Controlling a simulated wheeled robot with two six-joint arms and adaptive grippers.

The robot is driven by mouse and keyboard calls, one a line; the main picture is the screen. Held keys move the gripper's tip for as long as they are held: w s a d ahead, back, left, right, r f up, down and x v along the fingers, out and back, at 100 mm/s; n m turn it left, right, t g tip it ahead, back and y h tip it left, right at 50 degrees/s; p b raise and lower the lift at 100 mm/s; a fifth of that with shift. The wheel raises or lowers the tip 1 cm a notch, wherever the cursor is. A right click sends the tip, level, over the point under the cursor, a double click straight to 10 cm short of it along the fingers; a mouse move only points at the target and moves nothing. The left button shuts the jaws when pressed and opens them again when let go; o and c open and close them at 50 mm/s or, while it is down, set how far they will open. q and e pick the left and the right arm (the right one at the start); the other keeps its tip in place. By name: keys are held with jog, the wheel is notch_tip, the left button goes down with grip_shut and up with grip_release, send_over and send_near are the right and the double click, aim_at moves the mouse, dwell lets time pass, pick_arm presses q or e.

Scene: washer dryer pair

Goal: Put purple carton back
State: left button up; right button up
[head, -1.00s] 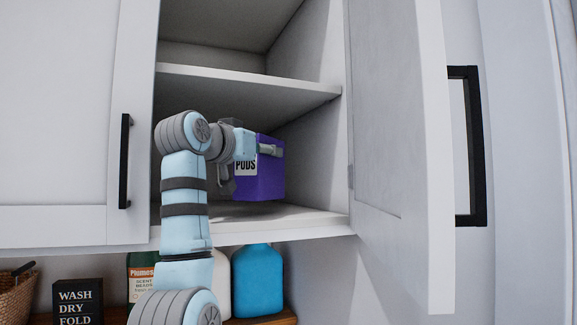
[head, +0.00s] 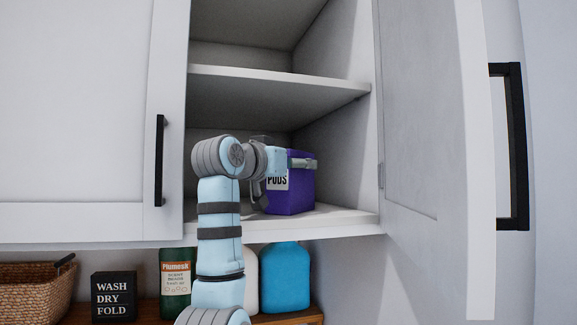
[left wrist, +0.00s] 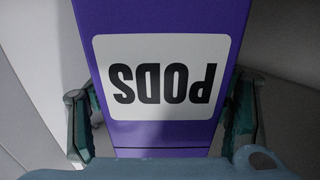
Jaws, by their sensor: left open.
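The purple carton (head: 296,196) with a white PODS label is upright on the bottom shelf (head: 345,222) of the open cabinet. It also shows large in the left wrist view (left wrist: 165,137), its label upside down there. My left gripper (head: 283,174) reaches into the cabinet at the carton. In the left wrist view the gripper (left wrist: 160,115) is open, one finger on each side of the carton. The arm and wrist hide the left part of the carton in the head view. My right gripper is not in view.
The cabinet door (head: 430,130) stands open at the right. A middle shelf (head: 270,80) lies above the carton. Below are a blue jug (head: 285,280), a green bottle (head: 175,280), a black sign (head: 114,297) and a basket (head: 35,290). The bottom shelf is clear right of the carton.

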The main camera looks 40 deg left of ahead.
pick_arm(q)
jog(key=shift+s+f, duration=0.1)
jog(key=shift+s, duration=0.15)
jog(key=s+b, duration=0.1)
jog(key=s, duration=0.1)
jog(key=s+b, duration=0.1)
jog(key=s, duration=0.1)
jog(key=s+d+b, duration=0.1)
jog(key=s+b, duration=0.1)
jog(key=shift+f, duration=0.2)
jog(key=s, duration=0.2)
jog(key=s+b, duration=0.1)
jog(key=s+d, duration=0.1)
jog(key=s, duration=0.1)
jog(key=shift+s+d+r, duration=0.1)
jog(key=shift+s+r, duration=0.15)
jog(key=shift+s, duration=0.1)
jog(key=shift+w, duration=0.2)
